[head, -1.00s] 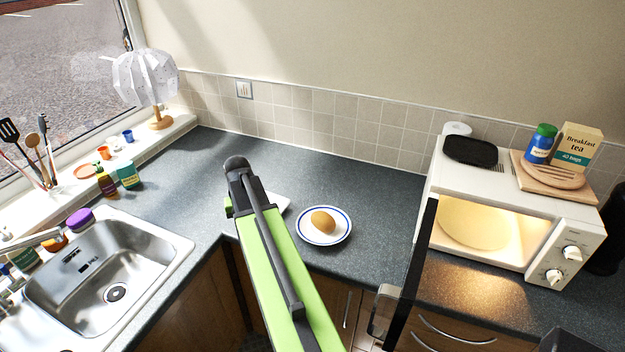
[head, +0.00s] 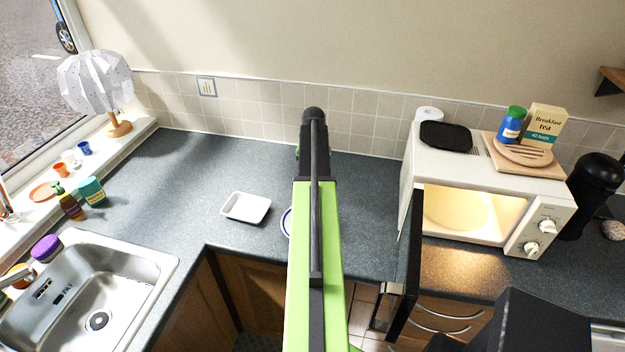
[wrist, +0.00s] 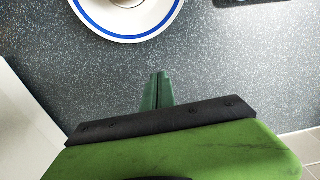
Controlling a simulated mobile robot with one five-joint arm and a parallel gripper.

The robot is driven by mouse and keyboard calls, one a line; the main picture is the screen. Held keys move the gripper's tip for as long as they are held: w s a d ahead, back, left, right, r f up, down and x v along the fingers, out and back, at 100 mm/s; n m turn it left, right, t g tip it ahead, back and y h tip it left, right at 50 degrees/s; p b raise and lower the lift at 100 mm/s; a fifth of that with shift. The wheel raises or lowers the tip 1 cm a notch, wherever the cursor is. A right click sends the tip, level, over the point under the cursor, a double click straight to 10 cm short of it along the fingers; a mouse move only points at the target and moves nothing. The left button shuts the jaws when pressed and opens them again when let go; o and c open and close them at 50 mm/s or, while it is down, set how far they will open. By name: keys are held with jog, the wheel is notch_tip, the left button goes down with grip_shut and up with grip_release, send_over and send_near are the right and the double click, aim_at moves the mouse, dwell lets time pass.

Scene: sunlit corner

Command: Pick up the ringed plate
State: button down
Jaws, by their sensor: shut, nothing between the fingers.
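The ringed plate is white with a blue ring near its rim. In the head view only a sliver of its left edge (head: 286,222) shows beside my green arm, which hides the rest. In the wrist view the plate (wrist: 145,27) is cut off by the top edge, with part of a brownish thing in its middle. My gripper (wrist: 160,76) is shut and empty. Its green fingers point towards the plate, with a strip of counter showing between them. The gripper's fingers are hidden in the head view.
A white dish (head: 246,208) stands on the counter left of the plate. On the right is a microwave (head: 556,215) with its door (head: 409,250) open towards the front. The sink (head: 95,295) is at front left. The counter (head: 200,170) behind the dish is clear.

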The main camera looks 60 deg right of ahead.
aim_at(286, 219)
notch_tip(286, 219, down, 7)
jog(key=b, duration=0.5)
jog(key=shift+w+a, duration=0.1)
jog(key=a, duration=0.1)
jog(key=s+a, duration=0.1)
jog(key=a, duration=0.2)
jog(key=shift+s+r, duration=0.2)
jog(key=shift+r, duration=0.2)
jog(key=shift+d, duration=0.1)
jog(key=s+a, duration=0.1)
jog(key=a, duration=0.2)
jog(key=s+a, duration=0.1)
jog(key=a, duration=0.3)
jog(key=s+a, duration=0.1)
jog(key=a, duration=0.3)
jog(key=shift+s+a, duration=0.25)
jog(key=shift+d, duration=0.1)
